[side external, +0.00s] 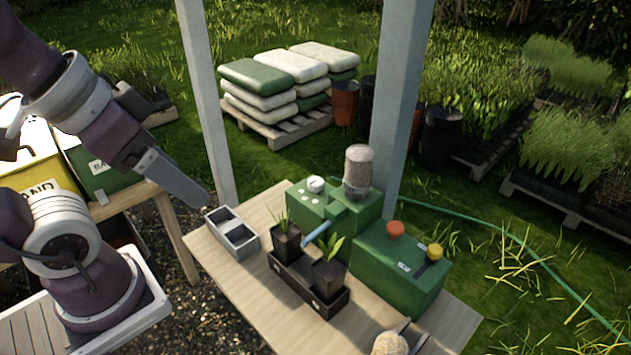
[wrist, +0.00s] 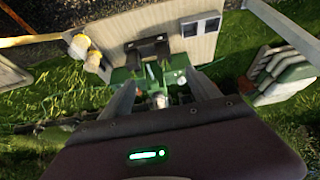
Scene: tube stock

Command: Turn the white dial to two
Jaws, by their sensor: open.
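The white dial (side external: 316,184) sits on top of the left part of a green machine (side external: 310,202) on the wooden table, left of a tan, rough-textured cylinder (side external: 358,168). Its pointer and markings are too small to read. My gripper (side external: 203,200) hangs left of the machine in the side view, apart from the dial, above the table's left end. In the wrist view, the two fingers of my gripper (wrist: 162,92) are spread with nothing held.
A grey two-compartment tray (side external: 232,233) and a dark planter box (side external: 308,283) with potted seedlings stand before the machine. A green box (side external: 400,275) with orange (side external: 396,229) and yellow (side external: 434,251) knobs is right. A post (side external: 400,95) rises behind. The table's front left is bare.

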